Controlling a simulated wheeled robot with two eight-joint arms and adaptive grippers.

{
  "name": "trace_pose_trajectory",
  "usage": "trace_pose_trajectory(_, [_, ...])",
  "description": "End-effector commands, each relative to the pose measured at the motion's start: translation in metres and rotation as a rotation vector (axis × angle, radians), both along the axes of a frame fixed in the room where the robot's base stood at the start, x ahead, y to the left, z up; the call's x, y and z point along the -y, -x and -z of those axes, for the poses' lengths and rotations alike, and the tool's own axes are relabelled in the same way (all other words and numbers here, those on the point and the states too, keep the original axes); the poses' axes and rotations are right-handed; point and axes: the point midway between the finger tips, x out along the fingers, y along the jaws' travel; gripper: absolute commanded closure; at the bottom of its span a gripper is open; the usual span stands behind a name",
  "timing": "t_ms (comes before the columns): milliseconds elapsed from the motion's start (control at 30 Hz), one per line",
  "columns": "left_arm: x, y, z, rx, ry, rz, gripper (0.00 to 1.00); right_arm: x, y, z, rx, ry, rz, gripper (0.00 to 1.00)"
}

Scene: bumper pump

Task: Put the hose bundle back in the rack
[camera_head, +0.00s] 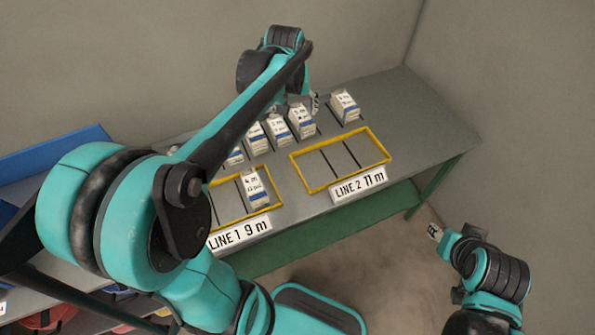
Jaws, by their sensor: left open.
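White blocks with blue bands and printed labels, which may be the hose bundles, stand in a row (278,129) at the back of the grey table. A similar block (255,188) stands in the yellow frame marked LINE 1 9 m. The yellow frame marked LINE 2 11 m (330,187) is empty. I cannot tell for certain which part is the rack. My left gripper (314,102) is open, over the back row between two blocks, partly hidden by its own arm. My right gripper (434,231) is off the table at right, its jaw state unclear.
The grey table (420,122) has clear surface at its right end. Walls stand close behind it and at right. A blue panel (55,152) and a lower shelf with red round items (50,317) are at left. My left arm hides part of the table.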

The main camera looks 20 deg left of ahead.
Motion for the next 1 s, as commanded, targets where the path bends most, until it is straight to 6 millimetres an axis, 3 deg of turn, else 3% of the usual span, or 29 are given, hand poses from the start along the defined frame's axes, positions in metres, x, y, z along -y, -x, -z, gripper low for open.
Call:
trace_pose_trajectory(33, [0.014, 0.022, -0.005, 0.030, -0.014, 0.046, 0.30, 0.000, 0.000, 0.000, 0.000, 0.000, 0.000, 0.60])
trace_pose_trajectory(167, [0.042, 0.070, -0.010, 0.111, -0.051, 0.161, 0.30, 0.000, 0.000, 0.000, 0.000, 0.000, 0.000, 0.60])
trace_pose_trajectory(300, [0.066, 0.118, -0.001, 0.197, -0.093, 0.278, 0.30, 0.000, 0.000, 0.000, 0.000, 0.000, 0.000, 0.60])
trace_pose_trajectory(433, [0.081, 0.150, 0.013, 0.261, -0.125, 0.362, 0.30, 0.000, 0.000, 0.000, 0.000, 0.000, 0.000, 0.60])
trace_pose_trajectory(633, [0.090, 0.172, 0.028, 0.312, -0.152, 0.426, 0.30, 0.000, 0.000, 0.000, 0.000, 0.000, 0.000, 0.60])
trace_pose_trajectory(1000, [0.091, 0.174, 0.033, 0.318, -0.155, 0.432, 0.30, 0.000, 0.000, 0.004, 0.000, 0.000, 0.000, 0.60])
